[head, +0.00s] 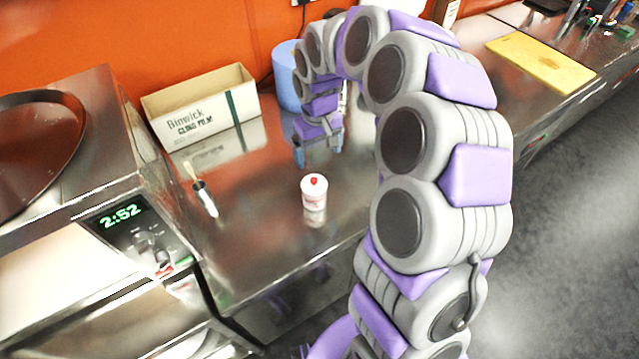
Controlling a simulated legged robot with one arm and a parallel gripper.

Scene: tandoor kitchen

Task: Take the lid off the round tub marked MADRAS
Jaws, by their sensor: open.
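A small round white tub (315,198) stands upright on the steel counter, left of my arm. Its white lid (314,184) is on, with a red knob or mark on top. Any writing on the tub is too small to read. My gripper (318,158) hangs pointing down over the counter, behind the tub and apart from it. Its jaws are open, and I see nothing between them.
A Binwick cling film box (205,118) stands against the orange wall. A blue round container (289,77) is behind my gripper. A brush-like tool (204,196) lies left of the tub. An oven (135,228) bounds the left; a yellow board (541,62) lies far right.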

